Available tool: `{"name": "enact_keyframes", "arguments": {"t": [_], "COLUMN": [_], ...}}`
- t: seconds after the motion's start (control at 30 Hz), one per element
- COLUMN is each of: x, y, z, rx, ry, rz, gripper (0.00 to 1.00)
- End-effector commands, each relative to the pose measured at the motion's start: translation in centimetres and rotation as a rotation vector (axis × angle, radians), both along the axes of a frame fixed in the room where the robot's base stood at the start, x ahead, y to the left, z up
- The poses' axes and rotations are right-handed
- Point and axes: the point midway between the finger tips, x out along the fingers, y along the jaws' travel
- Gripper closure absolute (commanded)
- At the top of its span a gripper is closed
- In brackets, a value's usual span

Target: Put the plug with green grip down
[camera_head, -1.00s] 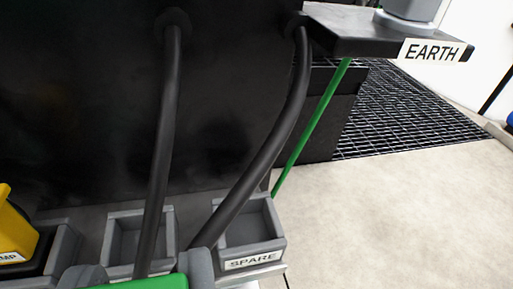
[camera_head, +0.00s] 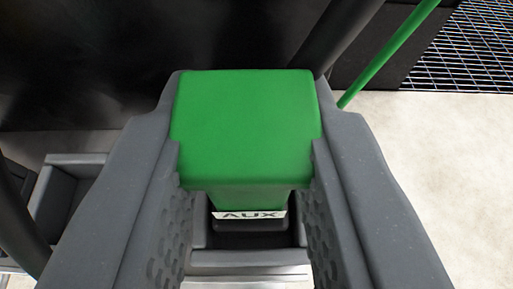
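The plug with green grip (camera_head: 246,125) is large in the centre of the view. A white AUX label (camera_head: 249,215) shows on its lower front. My gripper (camera_head: 249,160) has one grey finger on each side of the green grip, and both fingers press against it. The plug's lower end is dark and sits over or in a grey tray compartment (camera_head: 250,258) below. I cannot tell whether it rests on the compartment floor.
Another grey compartment (camera_head: 68,165) shows at the left, partly behind a finger. Black hoses (camera_head: 18,225) run nearby, and a green cable (camera_head: 390,55) runs up at the upper right. A black panel (camera_head: 90,60) stands behind. Pale floor (camera_head: 440,170) is clear at the right.

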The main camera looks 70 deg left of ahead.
Motion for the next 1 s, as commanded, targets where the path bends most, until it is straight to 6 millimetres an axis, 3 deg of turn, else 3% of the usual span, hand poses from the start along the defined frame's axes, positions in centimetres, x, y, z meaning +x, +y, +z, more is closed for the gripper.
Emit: {"name": "enact_keyframes", "arguments": {"t": [0.07, 0.37, 0.4, 0.47, 0.83, 1.0], "x": [0.0, 0.0, 0.0, 0.0, 0.0, -0.6], "y": [0.0, -0.1, -0.1, -0.1, -0.2, -2.2], "z": [-0.8, -0.7, -0.8, -0.7, -0.5, 0.5], "rx": [0.001, 0.001, 0.001, 0.001, 0.001, 0.002], "ry": [0.002, -0.001, -0.001, -0.001, -0.001, -0.003], "rz": [-0.001, -0.001, -0.001, -0.001, -0.002, -0.005], "gripper": [1.0, 1.0, 0.71, 0.55, 0.55, 0.55]}}
